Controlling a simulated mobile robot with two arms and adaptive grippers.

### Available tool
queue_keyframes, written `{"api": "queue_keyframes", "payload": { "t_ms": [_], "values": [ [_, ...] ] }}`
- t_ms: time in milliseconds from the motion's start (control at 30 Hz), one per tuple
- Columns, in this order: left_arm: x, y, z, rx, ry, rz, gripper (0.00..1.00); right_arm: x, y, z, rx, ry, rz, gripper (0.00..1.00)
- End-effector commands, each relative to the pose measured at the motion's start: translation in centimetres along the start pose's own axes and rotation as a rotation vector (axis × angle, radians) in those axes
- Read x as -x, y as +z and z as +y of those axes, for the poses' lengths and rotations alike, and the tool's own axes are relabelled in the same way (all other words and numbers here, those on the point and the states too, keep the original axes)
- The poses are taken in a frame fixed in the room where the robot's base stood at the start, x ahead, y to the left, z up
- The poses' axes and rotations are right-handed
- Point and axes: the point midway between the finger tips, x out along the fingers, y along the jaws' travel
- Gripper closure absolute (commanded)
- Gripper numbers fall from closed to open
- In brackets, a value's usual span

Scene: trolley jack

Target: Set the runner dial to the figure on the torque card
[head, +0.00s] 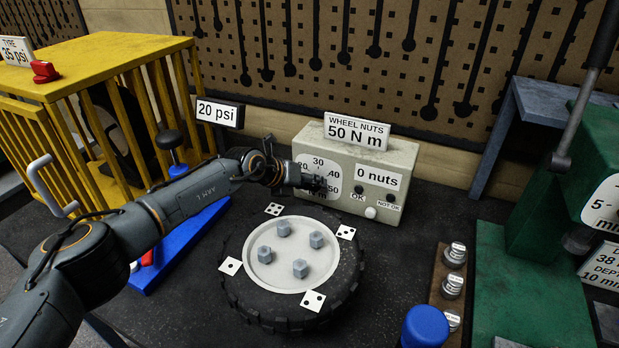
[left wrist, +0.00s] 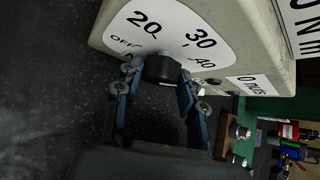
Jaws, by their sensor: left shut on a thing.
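The torque card (head: 356,131) reads "WHEEL NUTS 50 N m" and stands on top of the beige runner box (head: 398,157). The runner dial's white face (head: 318,166) on the box front shows figures including 30, 40 and 50. In the left wrist view the face (left wrist: 172,33) shows OFF, 20, 30 and 40. My left gripper (head: 312,183) is at the dial, its fingers (left wrist: 160,88) shut on the dark dial knob (left wrist: 162,70). I cannot make out a pointer, so the setting cannot be read. My right gripper is not in view.
A tyre (head: 235,278) with several nuts on its hub lies in front of the box. A "0 nuts" label (head: 379,180) is right of the dial, above OK and NOT OK marks. A yellow cage (head: 110,60) stands left; green machinery (head: 515,285) stands right.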

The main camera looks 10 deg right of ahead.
Motion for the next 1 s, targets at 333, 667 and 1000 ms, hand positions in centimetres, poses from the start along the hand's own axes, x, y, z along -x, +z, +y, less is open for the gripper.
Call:
{"api": "queue_keyframes", "payload": {
  "t_ms": [333, 667, 1000],
  "values": [
    [0.0, -0.1, 0.0, -0.004, 0.005, 0.000, 0.92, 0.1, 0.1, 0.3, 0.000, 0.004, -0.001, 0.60],
    [0.0, 0.0, 0.0, -0.003, 0.004, 0.000, 0.38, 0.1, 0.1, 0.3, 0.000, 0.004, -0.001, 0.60],
    [1.0, 0.1, 0.1, -0.006, 0.005, -0.002, 0.38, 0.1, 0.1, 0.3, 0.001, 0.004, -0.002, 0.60]
  ]
}}
